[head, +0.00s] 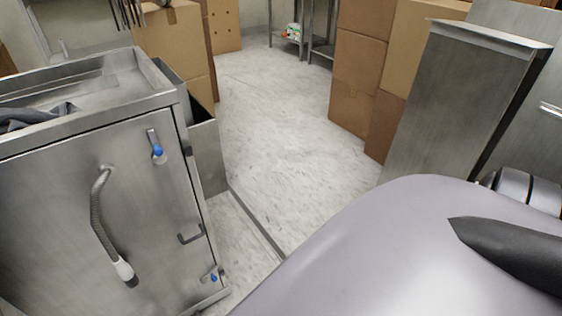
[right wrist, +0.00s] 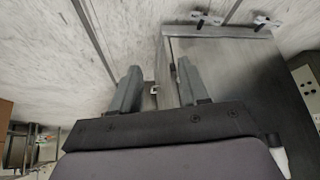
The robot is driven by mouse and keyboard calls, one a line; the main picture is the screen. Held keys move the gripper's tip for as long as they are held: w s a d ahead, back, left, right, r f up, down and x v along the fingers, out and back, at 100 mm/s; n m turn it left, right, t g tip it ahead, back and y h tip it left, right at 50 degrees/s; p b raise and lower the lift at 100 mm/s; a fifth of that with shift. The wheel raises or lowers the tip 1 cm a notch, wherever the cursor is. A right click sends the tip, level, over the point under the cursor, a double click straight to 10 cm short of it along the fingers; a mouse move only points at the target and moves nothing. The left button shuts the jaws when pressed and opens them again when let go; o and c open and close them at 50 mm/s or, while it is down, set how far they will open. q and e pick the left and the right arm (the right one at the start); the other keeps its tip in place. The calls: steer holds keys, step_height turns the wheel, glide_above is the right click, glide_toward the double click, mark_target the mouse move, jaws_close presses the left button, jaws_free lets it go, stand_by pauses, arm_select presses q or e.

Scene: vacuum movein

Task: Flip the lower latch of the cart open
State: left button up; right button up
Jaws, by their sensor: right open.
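The steel cart (head: 75,205) stands at the left in the head view, its front door panel shut. The lower latch (head: 212,275), with a blue tip, is near the panel's lower right corner. The upper latch (head: 156,150), also blue-tipped, is near the top right. In the right wrist view my right gripper (right wrist: 158,84) is open, its fingers apart at the edge of a steel body that looks like the cart (right wrist: 225,60). A small pale part shows between the fingers; I cannot tell whether it is a latch. My left gripper is in neither view.
A small bar handle (head: 190,235) sits above the lower latch. Cardboard boxes (head: 360,70) and a tall steel panel (head: 455,105) stand at the right. The floor (head: 280,110) between is clear.

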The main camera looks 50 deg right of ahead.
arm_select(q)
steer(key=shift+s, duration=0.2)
arm_select(e)
steer(key=shift+s+a+r+n+t+y, duration=0.15)
steer(key=shift+s+a+r+n, duration=0.2)
steer(key=shift+a+r, duration=0.3)
steer(key=shift+s+a+r+n+t+y, duration=0.1)
steer(key=shift+s+a+r+n, duration=0.2)
steer(key=shift+a+r, duration=0.35)
steer(key=shift+s+a+r+n+t+y, duration=0.15)
steer(key=shift+s+a+r+n, duration=0.2)
steer(key=shift+r, duration=0.55)
steer(key=shift+w, duration=0.1)
